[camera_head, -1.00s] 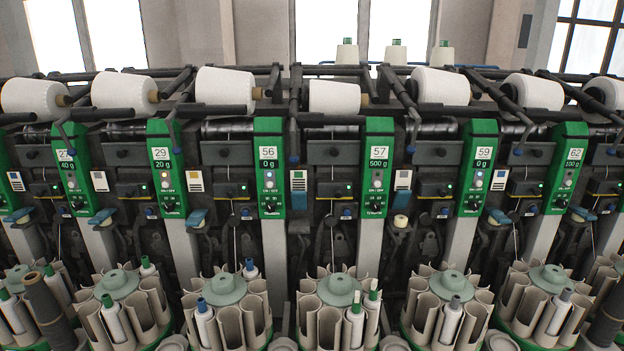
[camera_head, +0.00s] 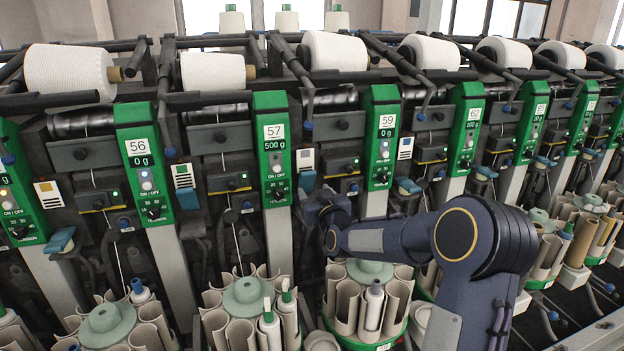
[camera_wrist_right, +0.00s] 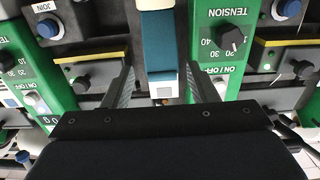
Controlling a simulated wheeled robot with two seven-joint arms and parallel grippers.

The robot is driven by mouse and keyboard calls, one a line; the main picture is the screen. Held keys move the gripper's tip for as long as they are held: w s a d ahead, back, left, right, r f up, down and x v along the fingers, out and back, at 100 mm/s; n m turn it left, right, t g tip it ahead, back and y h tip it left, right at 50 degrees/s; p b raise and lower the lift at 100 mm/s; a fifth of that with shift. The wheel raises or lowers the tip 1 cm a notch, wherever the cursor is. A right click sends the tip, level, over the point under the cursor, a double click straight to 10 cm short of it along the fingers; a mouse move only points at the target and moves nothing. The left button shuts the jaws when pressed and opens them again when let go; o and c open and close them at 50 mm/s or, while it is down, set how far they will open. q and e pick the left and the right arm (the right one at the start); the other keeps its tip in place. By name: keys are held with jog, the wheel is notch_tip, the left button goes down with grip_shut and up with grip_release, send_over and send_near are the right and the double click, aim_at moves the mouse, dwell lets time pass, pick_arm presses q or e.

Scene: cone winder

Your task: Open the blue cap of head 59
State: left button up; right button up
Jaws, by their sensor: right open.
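The green panel of head 59 (camera_head: 383,135) reads 0 g, with the panel of head 57 (camera_head: 273,145) to its left. A blue cap (camera_head: 307,181) sits between these panels, and another (camera_head: 408,186) is right of panel 59. My right gripper (camera_head: 322,204) is at the cap between 57 and 59; its fingertips are not clear in the head view. In the upside-down right wrist view, the open right gripper (camera_wrist_right: 160,85) has one finger on each side of the blue cap (camera_wrist_right: 161,50), with gaps showing. The cap looks shut. My left gripper is out of view.
Green panels flank the cap closely in the wrist view, with black knobs (camera_wrist_right: 80,84) nearby. Below, round bobbin magazines (camera_head: 246,296) stand close together. White yarn cones (camera_head: 334,52) lie along the top. My right forearm covers part of the machine right of head 59.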

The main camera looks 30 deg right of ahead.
aim_at(307, 181)
jog(key=p+x, duration=0.2)
jog(key=x, duration=0.5)
jog(key=shift+w, duration=0.3)
jog(key=shift+c, duration=0.4)
